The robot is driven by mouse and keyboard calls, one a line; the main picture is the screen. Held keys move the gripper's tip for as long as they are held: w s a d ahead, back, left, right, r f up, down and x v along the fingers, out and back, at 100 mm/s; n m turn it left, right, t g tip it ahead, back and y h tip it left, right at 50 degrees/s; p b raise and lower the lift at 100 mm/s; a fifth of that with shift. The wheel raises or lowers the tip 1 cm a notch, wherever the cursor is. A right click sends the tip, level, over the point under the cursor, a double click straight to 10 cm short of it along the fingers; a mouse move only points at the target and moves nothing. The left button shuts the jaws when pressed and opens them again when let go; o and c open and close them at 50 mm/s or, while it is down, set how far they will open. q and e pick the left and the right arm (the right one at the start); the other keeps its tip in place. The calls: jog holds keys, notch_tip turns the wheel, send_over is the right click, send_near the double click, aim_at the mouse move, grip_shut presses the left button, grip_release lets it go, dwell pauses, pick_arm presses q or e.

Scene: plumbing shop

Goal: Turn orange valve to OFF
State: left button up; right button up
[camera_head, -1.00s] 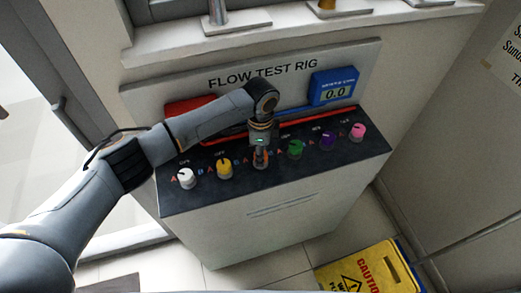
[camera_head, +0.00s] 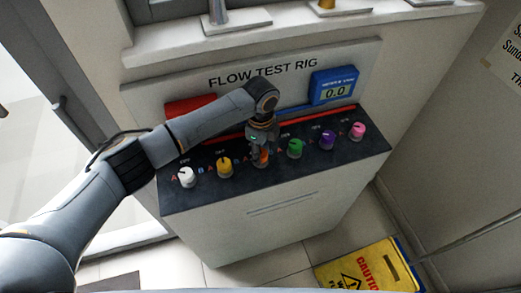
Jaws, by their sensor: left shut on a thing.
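The orange valve (camera_head: 261,159) is a knob in the row on the dark top panel (camera_head: 205,196) of the flow test rig. My left gripper (camera_head: 260,150) comes down from above and is shut on the orange valve, hiding most of it and its label. Which way its pointer faces cannot be told. My right gripper is not in view.
White (camera_head: 187,177) and yellow (camera_head: 225,168) knobs stand left of the orange valve. Green (camera_head: 296,149), purple (camera_head: 327,140) and pink (camera_head: 357,131) knobs stand right of it. A blue meter (camera_head: 334,86) reads 0.0. A yellow caution sign (camera_head: 368,268) is on the floor.

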pick_arm(q)
jog(key=shift+s+f, duration=0.1)
jog(key=o, duration=1.2)
notch_tip(320, 180, up, 12)
jog(key=shift+r, duration=0.1)
